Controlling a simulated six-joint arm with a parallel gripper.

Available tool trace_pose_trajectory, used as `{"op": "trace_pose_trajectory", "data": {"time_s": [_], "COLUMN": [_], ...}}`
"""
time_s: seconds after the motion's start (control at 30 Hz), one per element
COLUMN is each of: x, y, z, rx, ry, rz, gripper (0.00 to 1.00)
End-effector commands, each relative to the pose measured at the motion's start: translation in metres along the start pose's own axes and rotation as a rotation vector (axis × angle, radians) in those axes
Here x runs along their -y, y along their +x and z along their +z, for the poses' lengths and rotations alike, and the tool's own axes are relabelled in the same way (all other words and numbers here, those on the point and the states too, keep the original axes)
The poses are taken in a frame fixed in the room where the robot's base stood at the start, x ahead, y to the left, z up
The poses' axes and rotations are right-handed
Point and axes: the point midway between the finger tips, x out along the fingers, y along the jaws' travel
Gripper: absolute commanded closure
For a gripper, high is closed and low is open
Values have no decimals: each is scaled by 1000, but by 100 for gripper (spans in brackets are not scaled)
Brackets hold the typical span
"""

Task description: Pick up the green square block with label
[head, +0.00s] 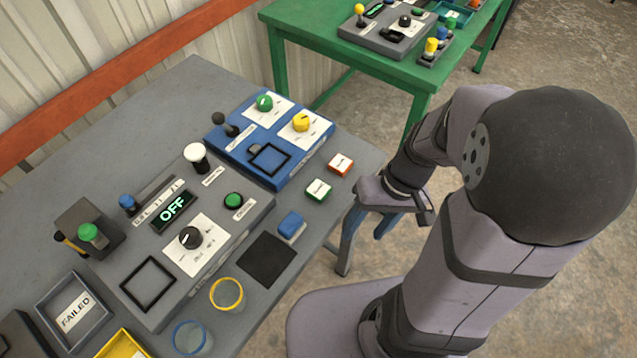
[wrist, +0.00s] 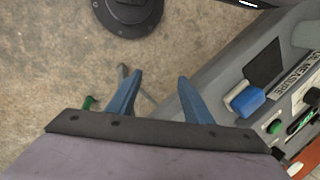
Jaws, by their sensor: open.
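The green square block (head: 318,190) lies near the right edge of the grey table in the head view, with a white label on top and green sides. My gripper (head: 370,222) is to its right, past the table edge, pointing down. Its blue fingers are apart with nothing between them; they also show in the wrist view (wrist: 157,79), with bare floor behind the gap. In the wrist view I cannot tell for certain which green thing is the block.
A blue block (head: 291,225) and a dark mat (head: 266,261) are nearer the front. A blue panel (head: 235,152) and a grey control box (head: 265,204) stand left. A green table (head: 330,42) is behind.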

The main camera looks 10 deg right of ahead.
Motion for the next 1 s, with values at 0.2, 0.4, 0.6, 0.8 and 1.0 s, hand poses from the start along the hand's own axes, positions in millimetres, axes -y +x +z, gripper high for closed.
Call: {"op": "trace_pose_trajectory", "data": {"time_s": [0.2,0.4,0.6,0.8,1.0], "x": [3,15,24,21,14], "y": [-22,-24,-33,-47,-54], "z": [-9,-12,-24,-45,-58], "rx": [-40,29,185,389,516], "ry": [67,373,884,1359,1584], "rz": [-198,-394,-641,-897,-1031], "gripper": [54,54,54,54,54]}}
